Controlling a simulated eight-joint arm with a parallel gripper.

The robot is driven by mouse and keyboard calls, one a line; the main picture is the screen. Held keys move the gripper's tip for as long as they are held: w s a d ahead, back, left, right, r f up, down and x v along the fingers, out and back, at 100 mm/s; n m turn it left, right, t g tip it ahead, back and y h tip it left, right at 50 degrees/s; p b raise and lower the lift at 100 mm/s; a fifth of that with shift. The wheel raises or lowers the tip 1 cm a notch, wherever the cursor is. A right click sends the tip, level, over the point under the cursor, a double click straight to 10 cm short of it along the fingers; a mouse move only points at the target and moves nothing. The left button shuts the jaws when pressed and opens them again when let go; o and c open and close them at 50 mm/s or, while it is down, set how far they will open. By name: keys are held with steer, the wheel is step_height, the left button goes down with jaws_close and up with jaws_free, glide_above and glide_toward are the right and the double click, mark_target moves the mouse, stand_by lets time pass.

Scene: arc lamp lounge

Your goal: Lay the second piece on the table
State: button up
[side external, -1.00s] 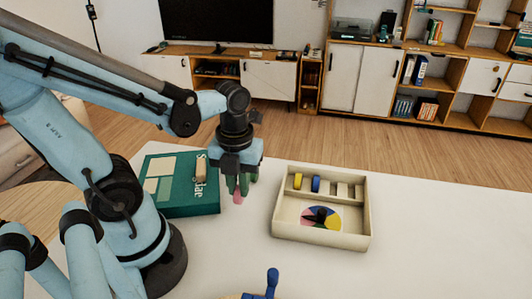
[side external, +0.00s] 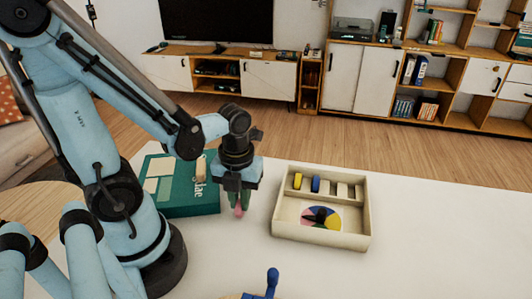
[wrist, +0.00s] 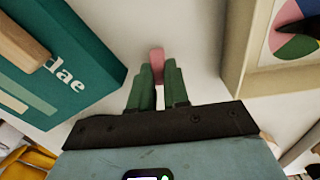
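My gripper (side external: 239,202) points straight down over the white table (side external: 420,240), between the teal box and the cream tray. Its green fingers are shut on a small pink piece (side external: 239,211), whose lower end sticks out below the fingertips. In the wrist view the pink piece (wrist: 157,58) shows between the fingers (wrist: 157,85), above bare table. I cannot tell whether the piece touches the table. The cream tray (side external: 369,220) to the right holds a yellow piece (side external: 297,181) and a blue piece (side external: 316,184) in its back row, with a coloured wheel (side external: 334,216) in front.
A teal box (side external: 189,198) lies left of the gripper, with a small wooden item (side external: 201,168) on it. A blue-handled object (side external: 271,281) is partly visible at the front edge of the picture. Bare table lies in front of the gripper and right of the tray.

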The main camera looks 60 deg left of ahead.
steer(key=o, duration=0.5)
steer(key=shift+c, duration=0.2)
steer(key=shift+r, duration=6.15)
steer(key=w+d+n+t, duration=0.1)
steer(key=w+n+t, duration=0.2)
steer(key=n, duration=1)
steer(key=w+d+n+t, duration=0.1)
steer(key=w+n+t, duration=0.3)
steer(key=n, duration=1)
steer(key=shift+f, duration=0.35)
